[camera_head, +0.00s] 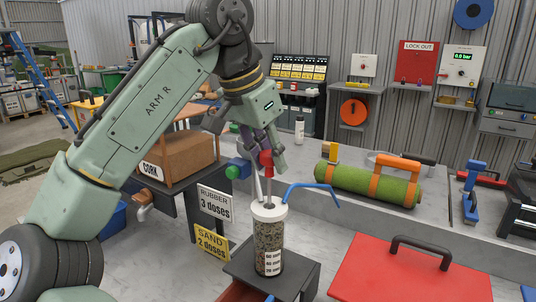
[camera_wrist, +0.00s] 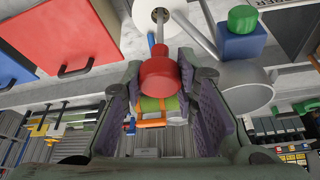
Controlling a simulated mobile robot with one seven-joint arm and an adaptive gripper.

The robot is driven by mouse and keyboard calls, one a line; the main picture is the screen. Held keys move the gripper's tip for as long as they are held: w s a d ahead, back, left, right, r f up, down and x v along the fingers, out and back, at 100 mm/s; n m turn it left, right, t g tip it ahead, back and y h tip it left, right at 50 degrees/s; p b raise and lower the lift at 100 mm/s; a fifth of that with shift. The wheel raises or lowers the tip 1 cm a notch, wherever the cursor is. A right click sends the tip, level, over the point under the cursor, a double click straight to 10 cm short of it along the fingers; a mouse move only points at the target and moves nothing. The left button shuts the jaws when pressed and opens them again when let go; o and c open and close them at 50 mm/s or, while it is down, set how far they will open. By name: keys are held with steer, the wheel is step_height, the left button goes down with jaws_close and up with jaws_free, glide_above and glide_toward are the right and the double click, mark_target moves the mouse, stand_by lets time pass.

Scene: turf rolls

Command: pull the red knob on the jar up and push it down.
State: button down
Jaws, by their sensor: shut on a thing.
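The jar (camera_head: 268,245) is a clear cylinder of dark granules with a white lid and a white label. It stands upright on a dark stand. The red knob (camera_head: 266,164) is on a thin grey rod, clearly above the lid. My gripper (camera_head: 265,152) is above the jar and shut on the red knob. In the wrist view the knob (camera_wrist: 158,77) lies between the two purple-padded fingers, with the rod running to the pale lid (camera_wrist: 157,15). The fingers partly hide the knob's upper part in the head view.
A pale slanted tube and a bent blue bar (camera_head: 312,188) are close to the jar. A blue part with a green cap (camera_head: 238,168) is left of the knob. A red box (camera_head: 410,270) stands right; a green turf roll (camera_head: 365,185) lies behind. Signs (camera_head: 214,203) stand left.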

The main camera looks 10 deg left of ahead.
steer(key=shift+r, duration=0.25)
steer(key=c, duration=1.6)
jaws_free()
steer(key=o, duration=0.3)
steer(key=v, duration=1.2)
steer(key=shift+s, duration=0.1)
steer(key=shift+c, duration=0.3)
